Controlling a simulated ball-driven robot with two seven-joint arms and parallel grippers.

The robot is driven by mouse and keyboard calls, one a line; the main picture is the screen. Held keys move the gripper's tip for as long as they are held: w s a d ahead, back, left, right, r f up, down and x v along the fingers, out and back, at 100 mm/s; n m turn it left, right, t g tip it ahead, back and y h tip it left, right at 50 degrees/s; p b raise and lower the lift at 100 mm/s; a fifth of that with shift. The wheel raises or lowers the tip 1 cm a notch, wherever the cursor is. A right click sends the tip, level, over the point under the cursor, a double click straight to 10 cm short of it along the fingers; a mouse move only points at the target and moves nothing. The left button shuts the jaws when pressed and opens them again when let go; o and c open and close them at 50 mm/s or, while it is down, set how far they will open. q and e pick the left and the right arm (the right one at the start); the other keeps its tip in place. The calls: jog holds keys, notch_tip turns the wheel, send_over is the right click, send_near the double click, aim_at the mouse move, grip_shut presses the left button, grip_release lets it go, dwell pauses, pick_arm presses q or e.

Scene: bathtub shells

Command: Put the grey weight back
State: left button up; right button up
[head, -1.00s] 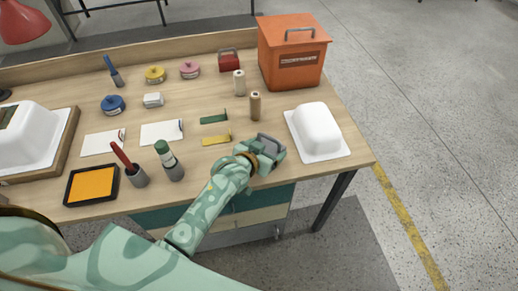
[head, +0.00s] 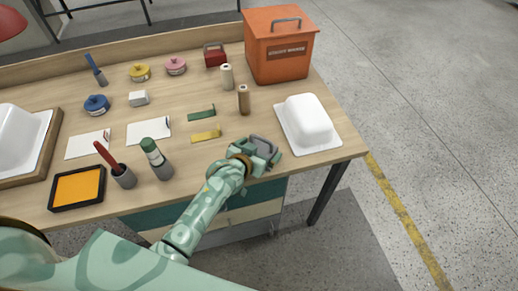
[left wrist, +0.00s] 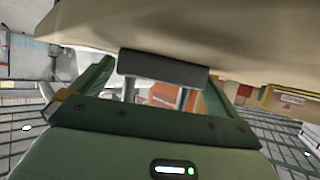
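My left gripper (head: 262,153) is at the front edge of the workbench, in front of the white tub shell on its white sheet. The grey weight (head: 264,145) shows between its fingers in the head view, partly covered by them. In the left wrist view the weight's dark grey bar (left wrist: 163,68) spans between the two green fingers, close to both, with two posts beside it. Whether the weight touches the bench is not clear. My right gripper is not in view.
The workbench (head: 330,150) holds a white tub shell (head: 306,118), an orange box (head: 280,60), a red block with a handle (head: 215,54), two spools, green and yellow strips, cards, and an orange pad (head: 78,187). The bench is clear between the strips and the gripper.

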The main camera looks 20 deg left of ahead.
pick_arm(q)
jog(key=shift+r, duration=0.2)
jog(key=p+v, duration=0.4)
jog(key=v, duration=0.7)
jog(key=shift+s, duration=0.1)
jog(key=shift+s+r, duration=0.2)
jog(key=shift+s, duration=0.15)
